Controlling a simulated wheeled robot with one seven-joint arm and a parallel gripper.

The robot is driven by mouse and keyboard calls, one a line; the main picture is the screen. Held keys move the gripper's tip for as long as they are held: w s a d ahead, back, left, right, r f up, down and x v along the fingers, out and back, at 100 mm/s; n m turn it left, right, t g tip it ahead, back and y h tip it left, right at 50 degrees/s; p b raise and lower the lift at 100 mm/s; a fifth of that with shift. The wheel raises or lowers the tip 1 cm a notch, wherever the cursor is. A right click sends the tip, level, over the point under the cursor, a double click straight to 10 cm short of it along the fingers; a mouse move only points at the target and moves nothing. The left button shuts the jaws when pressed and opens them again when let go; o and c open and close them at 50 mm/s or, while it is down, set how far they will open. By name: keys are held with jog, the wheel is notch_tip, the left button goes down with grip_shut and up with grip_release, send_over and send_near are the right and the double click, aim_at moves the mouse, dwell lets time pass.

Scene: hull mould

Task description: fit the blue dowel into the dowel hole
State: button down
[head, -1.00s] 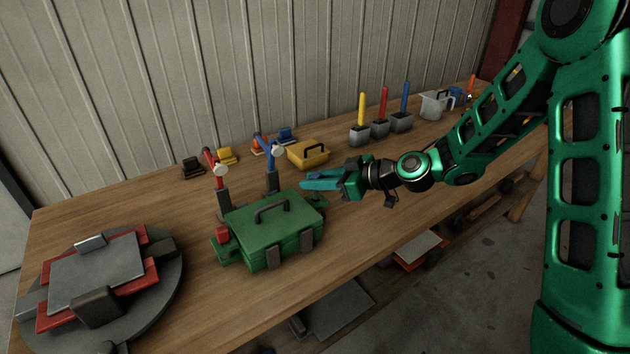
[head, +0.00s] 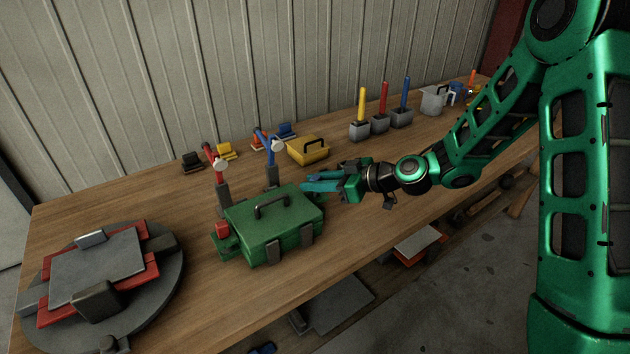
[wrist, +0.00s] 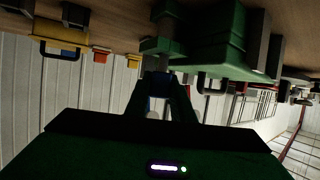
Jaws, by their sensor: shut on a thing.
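My gripper (head: 306,187) is at the right end of the green hull mould (head: 270,225), just above the bench. In the wrist view, which looks upside down, its fingers (wrist: 160,88) close on a small blue piece, the blue dowel (wrist: 158,83). The mould's green side lug (wrist: 160,46) lies right ahead of the fingertips, with a grey upright part beside it. I cannot tell whether the dowel touches the lug. The dowel hole cannot be made out. In the head view the fingers hide the dowel.
A red and a blue clamp (head: 268,160) stand behind the mould. A yellow case (head: 308,150) sits behind my gripper. Grey blocks with yellow, red and blue rods (head: 405,100) stand further back. A round turntable (head: 160,290) is at left. The bench front is clear.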

jog(key=shift+f, duration=0.6)
jog(key=c, duration=1.5)
grip_release()
jog(key=shift+o, duration=0.2)
jog(key=v, duration=1)
jog(key=shift+d, duration=0.35)
jog(key=shift+s, duration=0.15)
